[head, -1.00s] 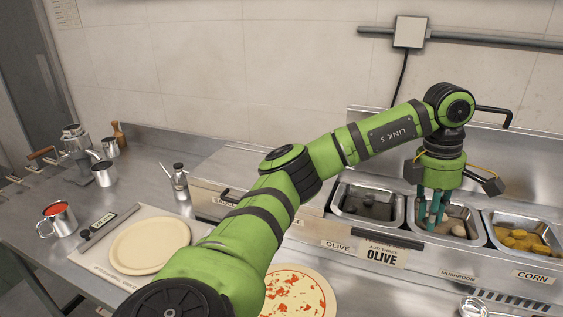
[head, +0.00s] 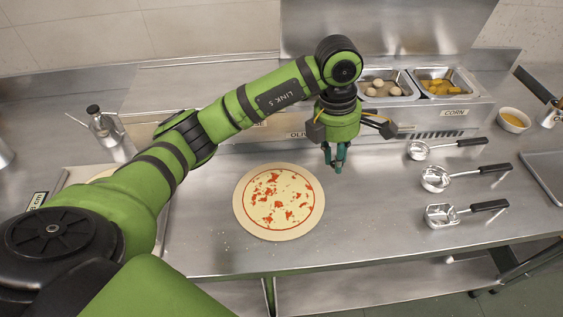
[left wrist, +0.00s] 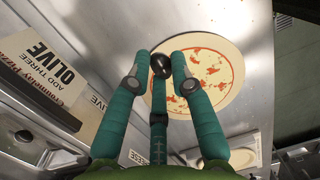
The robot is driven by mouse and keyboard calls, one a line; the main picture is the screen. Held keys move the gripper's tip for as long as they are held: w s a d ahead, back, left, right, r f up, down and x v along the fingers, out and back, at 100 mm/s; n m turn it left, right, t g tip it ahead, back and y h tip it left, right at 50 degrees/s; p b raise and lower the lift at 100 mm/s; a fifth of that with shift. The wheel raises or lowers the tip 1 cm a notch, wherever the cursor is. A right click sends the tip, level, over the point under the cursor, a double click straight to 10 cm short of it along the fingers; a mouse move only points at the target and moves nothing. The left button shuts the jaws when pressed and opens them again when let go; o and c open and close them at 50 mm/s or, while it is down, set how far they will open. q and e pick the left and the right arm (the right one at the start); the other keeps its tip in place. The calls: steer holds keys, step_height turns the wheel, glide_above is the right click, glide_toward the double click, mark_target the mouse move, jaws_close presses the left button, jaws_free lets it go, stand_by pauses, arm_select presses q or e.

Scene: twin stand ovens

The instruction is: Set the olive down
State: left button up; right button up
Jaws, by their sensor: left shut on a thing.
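My left gripper (head: 337,167) is over the counter just right of the pizza in the head view, fingers pointing down. In the left wrist view its teal fingers (left wrist: 160,72) are shut on a dark, shiny olive (left wrist: 161,66) at their tips. The olive is hidden by the fingers in the head view. The pizza (head: 279,201), with red sauce patches on pale cheese, lies flat on the counter; it also shows beyond the fingertips in the left wrist view (left wrist: 214,62). The olive appears in front of the pizza's edge there. My right gripper is not in view.
A sign reading "ADD THREE OLIVE" (left wrist: 50,78) stands at the bins. Bins of mushroom (head: 382,88) and corn (head: 440,88) are behind. Several metal scoops with black handles (head: 436,178) lie to the right. A yellow-filled bowl (head: 513,120) is at far right. Counter around the pizza's front is clear.

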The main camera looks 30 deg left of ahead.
arm_select(q)
steer(key=p, duration=0.3)
glide_above(294, 185)
step_height(294, 185, down, 5)
steer(key=shift+r, duration=0.15)
steer(key=shift+a+f, duration=0.15)
steer(key=shift+f, duration=0.05)
step_height(294, 185, down, 3)
steer(key=shift+f+p, duration=0.1)
steer(key=shift+p, duration=0.6)
steer(key=shift+f, duration=0.55)
steer(key=o, duration=0.7)
